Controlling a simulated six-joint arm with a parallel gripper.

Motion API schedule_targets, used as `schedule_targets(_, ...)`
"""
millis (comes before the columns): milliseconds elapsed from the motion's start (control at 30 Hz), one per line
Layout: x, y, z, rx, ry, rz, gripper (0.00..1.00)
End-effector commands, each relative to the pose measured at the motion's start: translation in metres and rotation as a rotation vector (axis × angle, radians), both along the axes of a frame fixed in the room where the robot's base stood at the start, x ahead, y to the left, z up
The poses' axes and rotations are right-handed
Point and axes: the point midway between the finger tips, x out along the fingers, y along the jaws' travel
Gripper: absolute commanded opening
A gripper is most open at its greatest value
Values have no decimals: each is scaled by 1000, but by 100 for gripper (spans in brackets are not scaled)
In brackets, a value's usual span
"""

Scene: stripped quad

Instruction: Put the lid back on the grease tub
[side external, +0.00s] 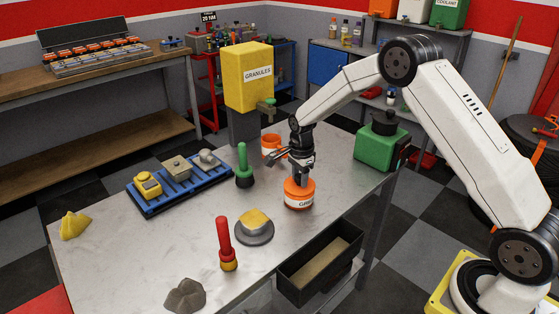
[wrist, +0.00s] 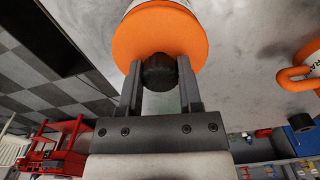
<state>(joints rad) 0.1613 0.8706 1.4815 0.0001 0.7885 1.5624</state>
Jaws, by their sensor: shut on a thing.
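The grease tub (side external: 299,201) stands upright near the right side of the metal bench, with a white label band. Its orange lid (side external: 290,185) is at the tub's top; I see no clear gap, but cannot tell if it is fully seated. In the wrist view the orange lid (wrist: 138,42) fills the top centre, with part of the white tub (wrist: 148,4) beyond it. My gripper (side external: 301,179) is above the tub, pointing down. In the wrist view its fingers (wrist: 160,75) are shut on the lid's black knob (wrist: 158,74).
An orange cup (side external: 271,142) stands behind the tub, near the yellow granules dispenser (side external: 248,78). A green stamp (side external: 243,170), a round plate (side external: 254,233) and a red-handled tool (side external: 225,242) stand left. A green box (side external: 378,149) is right; a black bin (side external: 320,262) hangs in front.

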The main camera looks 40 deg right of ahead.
Motion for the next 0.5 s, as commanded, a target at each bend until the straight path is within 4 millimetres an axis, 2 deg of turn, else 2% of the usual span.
schedule_targets(367,0,0,0,0,0,0,0)
schedule_targets(400,0,0,0,0,0,0,58)
schedule_targets(500,0,0,0,0,0,0,86)
